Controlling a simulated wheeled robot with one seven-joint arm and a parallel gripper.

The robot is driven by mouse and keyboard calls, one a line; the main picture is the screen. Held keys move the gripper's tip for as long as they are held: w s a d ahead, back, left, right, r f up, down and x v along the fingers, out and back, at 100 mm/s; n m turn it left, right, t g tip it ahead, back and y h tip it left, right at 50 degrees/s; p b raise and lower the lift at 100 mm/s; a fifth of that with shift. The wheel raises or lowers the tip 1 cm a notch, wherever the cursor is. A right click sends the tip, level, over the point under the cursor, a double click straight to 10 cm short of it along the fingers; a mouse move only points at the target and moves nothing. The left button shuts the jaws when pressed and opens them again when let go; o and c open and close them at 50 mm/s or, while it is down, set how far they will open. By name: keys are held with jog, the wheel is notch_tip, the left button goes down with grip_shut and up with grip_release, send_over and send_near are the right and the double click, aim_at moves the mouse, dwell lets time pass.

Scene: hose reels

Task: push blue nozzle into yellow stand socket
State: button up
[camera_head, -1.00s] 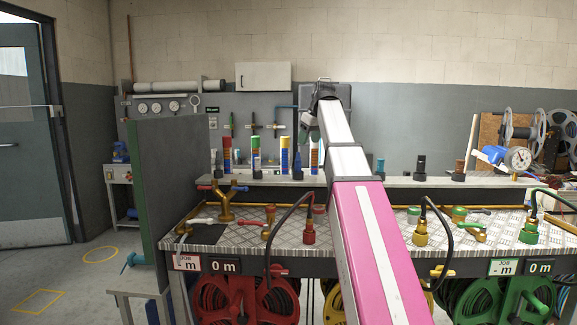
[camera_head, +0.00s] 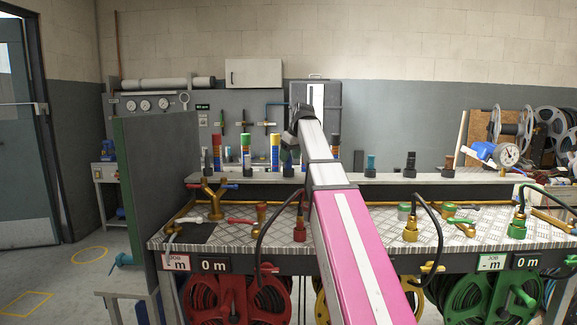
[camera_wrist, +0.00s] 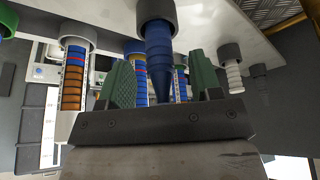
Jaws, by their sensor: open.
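The blue nozzle (camera_wrist: 160,55) is a tapering, ribbed blue piece seated in a dark grey round holder (camera_wrist: 157,12). Its narrow end points down between my fingers in the wrist view. My gripper (camera_wrist: 162,72) has green pads on both sides of the nozzle, with gaps. It is open and not clamped on it. In the head view the blue nozzle (camera_head: 289,169) shows dark on the back shelf, just under my gripper (camera_head: 291,148). A yellow-and-blue upright (camera_head: 275,152) stands just left of it. I cannot tell which socket is the yellow stand's.
Red-topped (camera_head: 217,150) and green-topped (camera_head: 246,150) uprights stand on the shelf. Teal (camera_head: 371,163), black (camera_head: 410,164) and copper (camera_head: 449,165) nozzles stand to the right. A grey partition (camera_head: 160,190) stands left.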

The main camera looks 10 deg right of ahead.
jog(key=shift+x, duration=0.75)
jog(key=c, duration=1)
jog(key=shift+r, duration=0.15)
